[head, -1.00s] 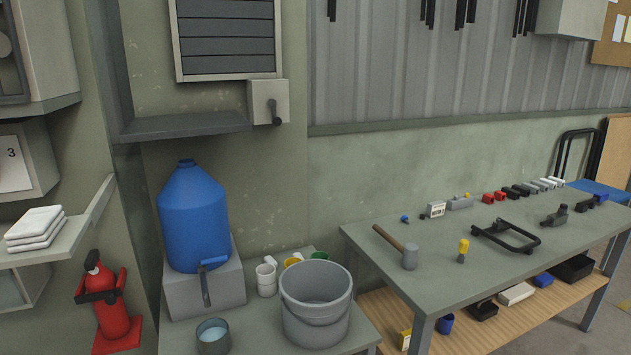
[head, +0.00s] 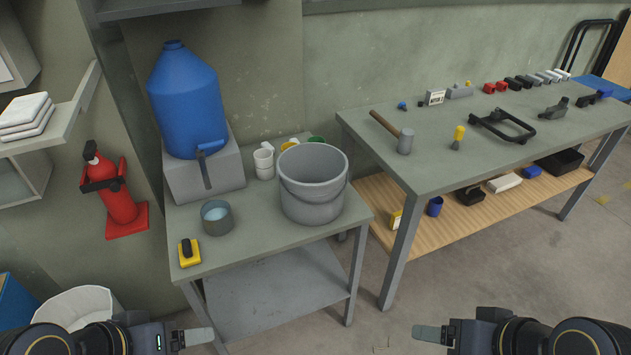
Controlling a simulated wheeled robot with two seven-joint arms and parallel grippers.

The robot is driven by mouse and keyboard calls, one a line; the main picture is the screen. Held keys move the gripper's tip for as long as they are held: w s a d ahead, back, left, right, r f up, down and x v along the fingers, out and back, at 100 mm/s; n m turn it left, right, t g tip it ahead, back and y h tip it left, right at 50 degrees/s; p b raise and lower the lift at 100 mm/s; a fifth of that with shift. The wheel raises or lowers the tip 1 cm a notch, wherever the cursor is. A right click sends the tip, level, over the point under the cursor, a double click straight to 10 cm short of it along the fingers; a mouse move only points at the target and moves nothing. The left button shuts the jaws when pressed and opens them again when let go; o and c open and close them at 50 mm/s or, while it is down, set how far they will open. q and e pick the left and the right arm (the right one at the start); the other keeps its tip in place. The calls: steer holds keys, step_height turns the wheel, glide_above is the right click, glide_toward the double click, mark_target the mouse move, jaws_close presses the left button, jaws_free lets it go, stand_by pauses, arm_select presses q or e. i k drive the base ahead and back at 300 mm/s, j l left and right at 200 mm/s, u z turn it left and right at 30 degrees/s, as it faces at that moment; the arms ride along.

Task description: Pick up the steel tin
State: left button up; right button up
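A small grey steel tin (head: 216,218) stands upright near the front of the small grey table (head: 260,244), with pale blue liquid visible inside. It is in front of the blue water jug and left of the grey bucket. My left gripper (head: 205,336) is at the bottom edge of the view, lower than the tin in the picture and apart from it. My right gripper (head: 421,333) is at the bottom right, far from the tin. Both look empty. The fingers are seen from the side, so their opening is hidden.
A grey bucket (head: 313,186) stands right of the tin. Behind are a blue jug (head: 187,100) on a grey block and several mugs (head: 264,158). A yellow-and-black item (head: 188,252) lies at the table's front left. A workbench (head: 440,165) with tools stands right.

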mark_target(218, 220)
steer(key=i+j+z, duration=0.3)
steer(key=i+j, duration=0.45)
steer(key=i, duration=0.15)
